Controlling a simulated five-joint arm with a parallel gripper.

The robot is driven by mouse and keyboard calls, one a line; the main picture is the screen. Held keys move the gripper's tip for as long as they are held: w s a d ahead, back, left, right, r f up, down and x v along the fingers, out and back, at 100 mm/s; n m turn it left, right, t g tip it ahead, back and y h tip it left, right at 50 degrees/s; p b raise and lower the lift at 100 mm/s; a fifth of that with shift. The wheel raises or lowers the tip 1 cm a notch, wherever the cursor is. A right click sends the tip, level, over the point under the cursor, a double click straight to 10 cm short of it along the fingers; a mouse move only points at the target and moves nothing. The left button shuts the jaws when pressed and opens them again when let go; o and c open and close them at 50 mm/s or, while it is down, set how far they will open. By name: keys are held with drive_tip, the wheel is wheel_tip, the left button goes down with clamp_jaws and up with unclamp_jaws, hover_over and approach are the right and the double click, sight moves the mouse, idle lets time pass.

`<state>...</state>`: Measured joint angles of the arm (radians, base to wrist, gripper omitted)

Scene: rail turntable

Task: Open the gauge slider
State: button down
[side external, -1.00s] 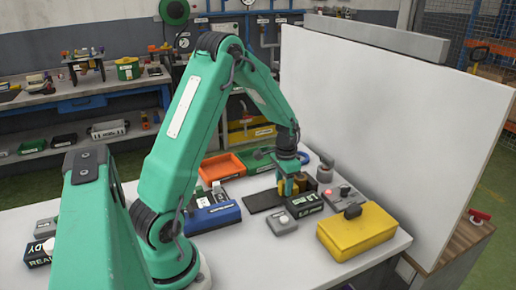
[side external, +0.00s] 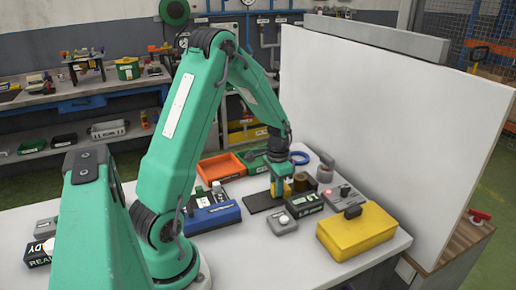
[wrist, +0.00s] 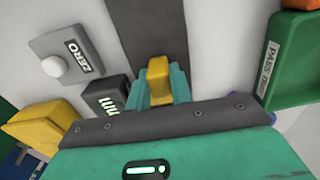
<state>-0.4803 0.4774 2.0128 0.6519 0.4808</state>
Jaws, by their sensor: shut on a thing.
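The gauge has a dark flat rail (side external: 262,202), which also shows in the wrist view (wrist: 148,30). A yellow slider block (wrist: 158,70) sits over the rail. My gripper (wrist: 161,86) is shut on this block, with one green finger on each side. In the side view my gripper (side external: 281,190) points down over the rail, and only part of the yellow block (side external: 288,190) shows behind the fingers. A black readout box (side external: 306,205) with lit digits stands beside the rail; its digits are green in the wrist view (wrist: 106,98).
A grey ZERO button box (side external: 282,223) stands in front of the rail. A yellow box (side external: 356,231) is at the right, a blue box (side external: 213,217) at the left. Orange (side external: 221,168) and green (wrist: 295,62) trays lie behind. A tall white panel (side external: 400,120) bounds the far side.

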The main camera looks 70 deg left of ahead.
sight(259, 201)
drive_tip(key=shift+s, duration=3.05)
drive_tip(key=c, duration=1.2)
unclamp_jaws()
drive_tip(key=shift+c, duration=0.2)
drive_tip(key=shift+w+r, duration=0.1)
drive_tip(key=shift+r, duration=0.35)
wheel_tip(259, 201, up, 7)
